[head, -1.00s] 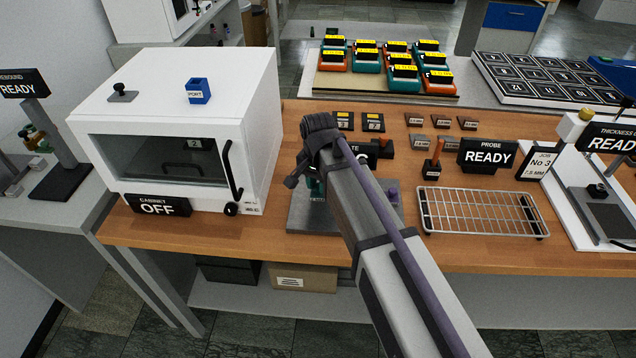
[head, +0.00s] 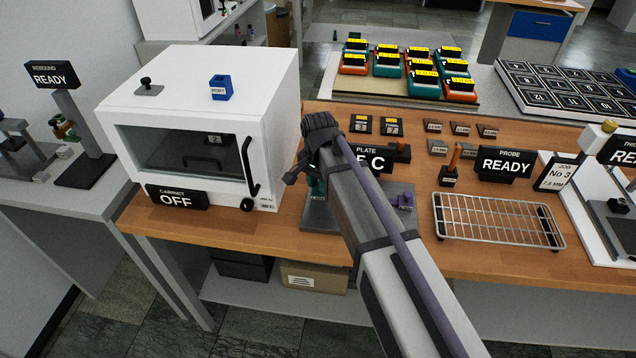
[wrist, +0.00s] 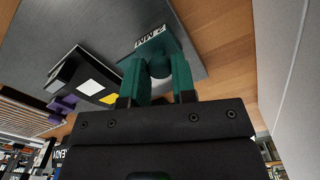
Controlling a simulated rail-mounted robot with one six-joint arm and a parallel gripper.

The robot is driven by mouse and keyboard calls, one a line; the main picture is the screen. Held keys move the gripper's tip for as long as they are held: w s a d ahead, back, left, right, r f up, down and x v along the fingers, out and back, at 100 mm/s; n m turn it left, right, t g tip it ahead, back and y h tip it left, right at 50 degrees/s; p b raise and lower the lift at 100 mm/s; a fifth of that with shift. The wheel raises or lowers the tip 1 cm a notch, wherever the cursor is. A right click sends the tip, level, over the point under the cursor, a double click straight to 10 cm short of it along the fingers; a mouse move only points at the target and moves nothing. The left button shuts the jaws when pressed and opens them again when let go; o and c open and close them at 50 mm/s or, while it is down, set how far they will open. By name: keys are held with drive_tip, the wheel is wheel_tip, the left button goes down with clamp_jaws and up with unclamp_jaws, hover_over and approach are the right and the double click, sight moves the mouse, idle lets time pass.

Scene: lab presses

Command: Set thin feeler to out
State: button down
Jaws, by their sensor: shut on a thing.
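My gripper (wrist: 158,82) points down at a grey metal plate (wrist: 95,30). Its two fingers are closed around the round knob of a dark green piece (wrist: 152,42) with a white label that seems to read "2 MM". I cannot confirm that this is the thin feeler. The green piece is at the plate; whether it touches it is unclear. In the head view, a teal bit of it (head: 316,188) shows beside my arm, above the grey plate (head: 318,216). My arm hides most of the gripper there.
A PLATE sign (head: 372,160), partly hidden by my arm, and a purple knob (head: 404,201) stand beside the arm. A white cabinet (head: 215,85) reading OFF is left. A wire rack (head: 497,220), READY probe sign (head: 505,162) and orange-handled tool (head: 454,160) are right.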

sight(317, 184)
drive_tip(key=c, duration=0.9)
unclamp_jaws()
drive_tip(key=shift+a, duration=0.35)
drive_tip(key=shift+c, duration=0.2)
drive_tip(key=shift+d, duration=0.1)
drive_tip(key=shift+r, duration=0.15)
wheel_tip(317, 184, up, 11)
drive_tip(key=p, duration=1)
drive_tip(key=shift+f+p, duration=0.2)
drive_tip(key=shift+p, duration=0.2)
